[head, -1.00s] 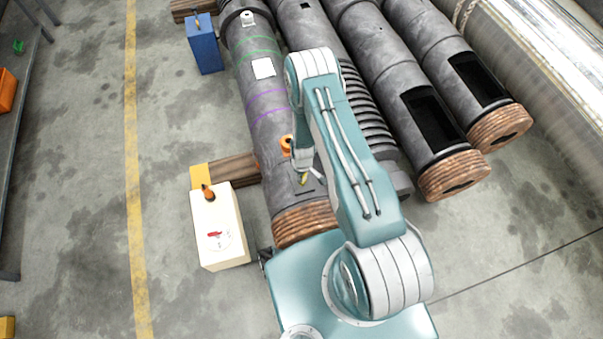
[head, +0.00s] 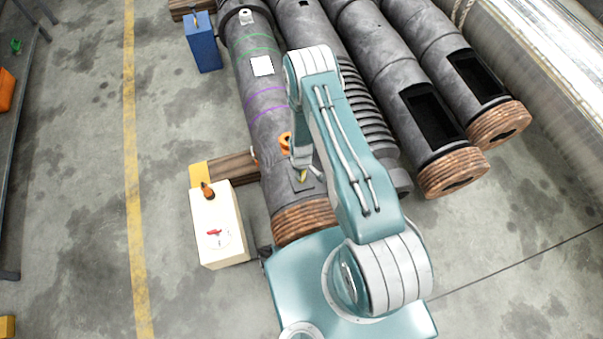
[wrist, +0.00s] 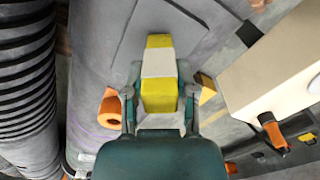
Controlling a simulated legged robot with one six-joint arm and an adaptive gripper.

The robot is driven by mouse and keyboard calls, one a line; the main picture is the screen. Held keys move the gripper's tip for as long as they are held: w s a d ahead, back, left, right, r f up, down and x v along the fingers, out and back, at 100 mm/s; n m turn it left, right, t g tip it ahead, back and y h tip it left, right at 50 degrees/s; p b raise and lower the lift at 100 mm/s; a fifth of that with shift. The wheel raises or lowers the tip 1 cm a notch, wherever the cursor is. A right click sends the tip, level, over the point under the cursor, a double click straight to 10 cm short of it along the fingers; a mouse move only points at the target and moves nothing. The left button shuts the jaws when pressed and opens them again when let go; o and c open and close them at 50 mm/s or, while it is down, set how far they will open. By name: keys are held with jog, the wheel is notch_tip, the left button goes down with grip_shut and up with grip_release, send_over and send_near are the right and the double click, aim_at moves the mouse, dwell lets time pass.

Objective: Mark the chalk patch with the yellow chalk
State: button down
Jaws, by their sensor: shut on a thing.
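The yellow chalk (wrist: 160,91) is a blocky yellow stick with a pale band around its middle. My gripper (wrist: 159,104) is shut on it, a finger on each side, and its tip points away from the wrist. In the head view the chalk (head: 302,175) shows as a small yellow piece below my wrist, over the near end of the grey barrel (head: 284,184). A flat grey patch (wrist: 192,22), probably the chalk patch, lies on the barrel around the chalk's tip. I cannot tell whether the tip touches it. I see no yellow mark on it.
An orange clamp-like part (head: 285,141) sits on the barrel close to my wrist; it also shows in the wrist view (wrist: 110,107). A cream box (head: 217,226) with an orange-handled item stands left of the barrel. A ribbed barrel (head: 369,110) lies on the right.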

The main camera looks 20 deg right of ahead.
jog(key=shift+w, duration=0.5)
jog(key=shift+w, duration=0.4)
jog(key=shift+w, duration=0.25)
jog(key=shift+w, duration=0.3)
jog(key=shift+w, duration=0.3)
jog(key=shift+w, duration=0.2)
